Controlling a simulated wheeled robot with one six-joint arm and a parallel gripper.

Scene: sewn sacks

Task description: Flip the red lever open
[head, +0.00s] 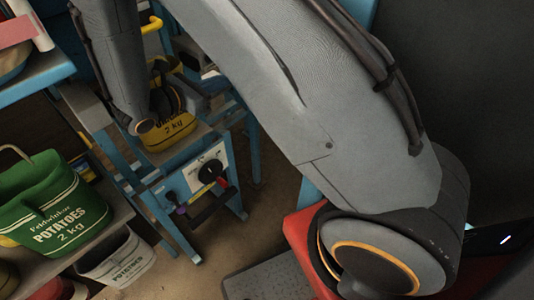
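The red lever (222,182) is small and sits at the lower right of a black round knob (210,171). Both are on a white panel (196,163) on the front of a blue-framed stand (160,188). The lever's exact position is too small to tell. My arm comes down from the top, and its dark end, my gripper (172,97), is above and behind the panel, in front of a yellow 2 kg sack (175,131). It appears apart from the lever. Its fingers are not clear against the dark parts.
A small purple-tipped part (182,209) and a dark bar lie below the panel. A green potato sack (52,207) stands on a shelf at left, with a white sack (115,262) lower down. A yellow handle (152,24) is at the top. Floor shows below the stand.

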